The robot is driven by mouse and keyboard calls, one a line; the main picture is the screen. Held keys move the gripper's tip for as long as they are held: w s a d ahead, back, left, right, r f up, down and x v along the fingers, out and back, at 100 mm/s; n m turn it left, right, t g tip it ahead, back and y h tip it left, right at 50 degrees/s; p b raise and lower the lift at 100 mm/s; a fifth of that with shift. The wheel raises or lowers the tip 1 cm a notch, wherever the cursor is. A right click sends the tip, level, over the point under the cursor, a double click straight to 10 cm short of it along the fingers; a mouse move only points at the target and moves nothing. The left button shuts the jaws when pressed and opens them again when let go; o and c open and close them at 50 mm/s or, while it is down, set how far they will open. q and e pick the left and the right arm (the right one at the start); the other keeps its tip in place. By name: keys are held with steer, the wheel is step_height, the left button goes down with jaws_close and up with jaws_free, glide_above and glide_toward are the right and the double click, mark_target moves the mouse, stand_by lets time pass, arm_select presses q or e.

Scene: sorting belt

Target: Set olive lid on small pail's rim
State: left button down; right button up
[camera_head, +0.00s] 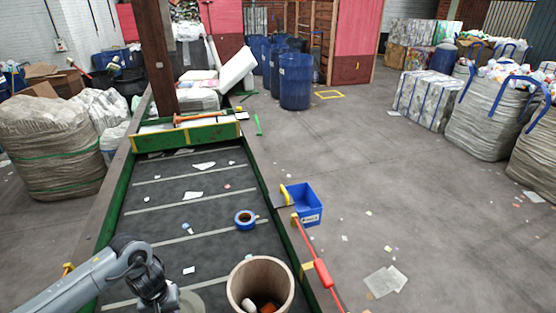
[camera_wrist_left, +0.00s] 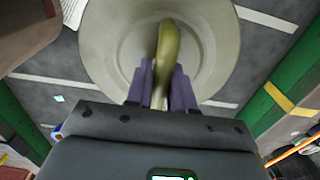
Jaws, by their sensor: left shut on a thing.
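My left gripper (camera_head: 160,294) is low in the head view over the belt. In the left wrist view its two purple fingers (camera_wrist_left: 163,72) are shut on the handle of the olive lid (camera_wrist_left: 105,42), a round pale olive disc. Only a sliver of the lid (camera_head: 192,302) shows in the head view, below and right of the gripper. A tan round pail (camera_head: 283,289) stands to its right, open at the top, with white and orange-brown things inside. The lid is apart from the pail's rim. My right gripper is not in view.
The dark belt (camera_head: 160,225) carries a blue tape roll (camera_head: 245,219) and paper scraps between green side rails. A blue bin (camera_head: 306,205) stands right of the belt. A red-handled tool (camera_head: 322,273) lies along the right rail. The belt beyond my gripper is mostly clear.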

arm_select(q)
steer(key=shift+w+a+r, duration=0.2)
steer(key=shift+w+r, duration=0.1)
steer(key=shift+r, duration=0.2)
steer(key=shift+w+a+r, duration=0.2)
steer(key=shift+w+r, duration=0.05)
steer(key=shift+r, duration=0.2)
steer(key=w+d+r, duration=0.1)
steer(key=w+r, duration=0.1)
steer(key=shift+w+d+r, duration=0.25)
steer(key=shift+d+r, duration=0.05)
steer(key=shift+d, duration=0.05)
steer(key=w+d+r+m, duration=0.2)
steer(key=d+r, duration=0.2)
steer(key=r, duration=0.3)
steer(key=w+d+r+m, duration=0.1)
steer(key=d+r+m, duration=0.15)
steer(key=r, duration=0.45)
steer(key=s+d+r+p, duration=0.2)
steer(key=s+d+p, duration=0.2)
steer(key=s+p, duration=0.8)
steer(key=shift+s+p, duration=0.3)
steer(key=shift+p, duration=2.45)
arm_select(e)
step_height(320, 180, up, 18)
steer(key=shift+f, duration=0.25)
